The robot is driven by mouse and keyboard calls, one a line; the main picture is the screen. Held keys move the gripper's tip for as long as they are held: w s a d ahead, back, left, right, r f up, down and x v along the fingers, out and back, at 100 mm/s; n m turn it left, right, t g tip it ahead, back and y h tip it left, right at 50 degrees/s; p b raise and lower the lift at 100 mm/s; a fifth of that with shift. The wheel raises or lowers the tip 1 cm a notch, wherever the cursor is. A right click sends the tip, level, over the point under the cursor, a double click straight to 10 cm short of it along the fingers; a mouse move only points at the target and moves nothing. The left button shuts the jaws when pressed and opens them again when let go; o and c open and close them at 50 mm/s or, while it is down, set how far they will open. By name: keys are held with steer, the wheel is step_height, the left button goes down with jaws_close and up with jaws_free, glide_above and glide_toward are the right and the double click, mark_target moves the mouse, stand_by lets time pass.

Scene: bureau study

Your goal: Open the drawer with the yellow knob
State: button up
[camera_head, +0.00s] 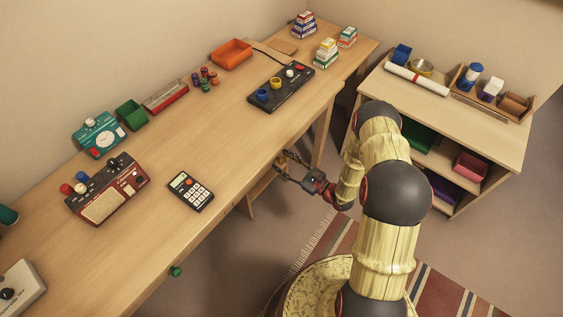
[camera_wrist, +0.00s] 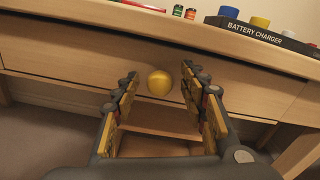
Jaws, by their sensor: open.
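The yellow knob (camera_wrist: 160,83) is a round ball on the wooden drawer front (camera_wrist: 75,52) under the desktop, in the wrist view. The drawer front looks flush with the desk front. My gripper (camera_wrist: 160,76) is open, with one finger on each side of the knob in the picture and a gap on both sides. I cannot tell whether the fingertips reach past the knob or stop short of it. In the head view my gripper (camera_head: 283,168) is at the desk's front edge; the yellow knob does not show there.
The desk (camera_head: 150,195) carries a battery charger (camera_head: 281,88), a calculator (camera_head: 190,191) and a red radio-like device (camera_head: 107,187). A green knob (camera_head: 176,271) sticks out of the desk front farther left. A shelf unit (camera_head: 450,120) stands right of my arm. A striped rug (camera_head: 440,295) lies on the floor.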

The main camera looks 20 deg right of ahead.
steer(key=shift+w+a, duration=0.35)
steer(key=shift+w, duration=0.1)
steer(key=c, duration=0.4)
steer(key=c, duration=0.7)
jaws_close()
